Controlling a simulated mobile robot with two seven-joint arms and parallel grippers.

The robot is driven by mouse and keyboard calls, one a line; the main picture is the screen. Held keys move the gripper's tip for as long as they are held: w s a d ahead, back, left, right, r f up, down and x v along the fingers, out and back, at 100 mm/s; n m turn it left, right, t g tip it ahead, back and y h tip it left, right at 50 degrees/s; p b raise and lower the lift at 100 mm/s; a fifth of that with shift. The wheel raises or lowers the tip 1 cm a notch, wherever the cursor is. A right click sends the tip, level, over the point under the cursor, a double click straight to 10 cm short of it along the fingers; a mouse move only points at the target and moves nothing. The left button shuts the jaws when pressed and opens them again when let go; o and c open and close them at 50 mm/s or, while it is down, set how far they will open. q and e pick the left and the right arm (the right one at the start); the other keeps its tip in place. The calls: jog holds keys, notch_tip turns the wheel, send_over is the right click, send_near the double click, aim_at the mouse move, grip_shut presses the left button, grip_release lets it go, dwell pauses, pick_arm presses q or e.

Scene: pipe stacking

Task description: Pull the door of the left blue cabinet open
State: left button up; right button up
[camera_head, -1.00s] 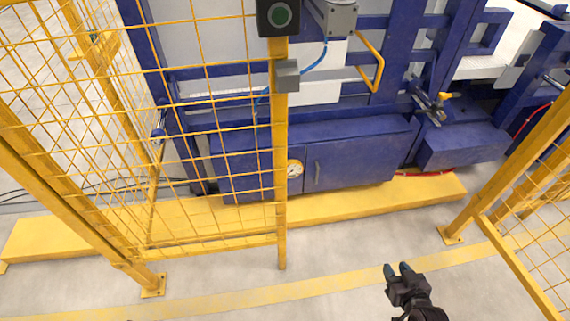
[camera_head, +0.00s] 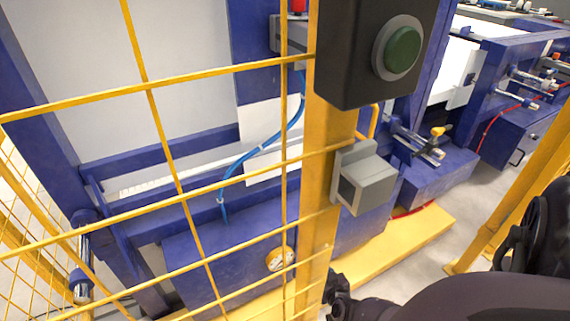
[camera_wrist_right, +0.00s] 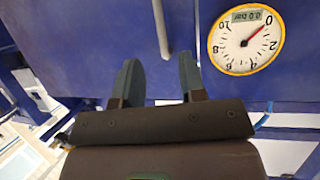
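The left blue cabinet (camera_head: 240,265) stands behind the yellow mesh fence in the head view, its front partly hidden by the fence post. In the right wrist view its blue front (camera_wrist_right: 90,35) fills the background, with a grey bar handle (camera_wrist_right: 160,25). My right gripper (camera_wrist_right: 160,65) is open, with one finger on each side of the handle's near end. I see no clear contact between fingers and handle. In the head view my right gripper (camera_head: 338,288) is small and dark beside the post, and the handle is hidden there. The door looks shut. My left gripper is out of view.
A yellow fence post (camera_head: 318,240) with a grey latch box (camera_head: 366,182) and a green-button box (camera_head: 385,50) stands close in front. A round dial gauge (camera_wrist_right: 245,40) sits beside the handle. A yellow floor beam (camera_head: 405,248) runs below the cabinet.

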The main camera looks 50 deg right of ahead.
jog(key=b+x, duration=0.5)
jog(key=x, duration=0.5)
jog(key=shift+w+d+f, duration=0.2)
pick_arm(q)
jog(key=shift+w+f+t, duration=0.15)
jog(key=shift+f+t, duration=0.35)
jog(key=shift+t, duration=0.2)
pick_arm(e)
jog(key=shift+w+r, duration=0.1)
jog(key=shift+w, duration=0.15)
grip_shut()
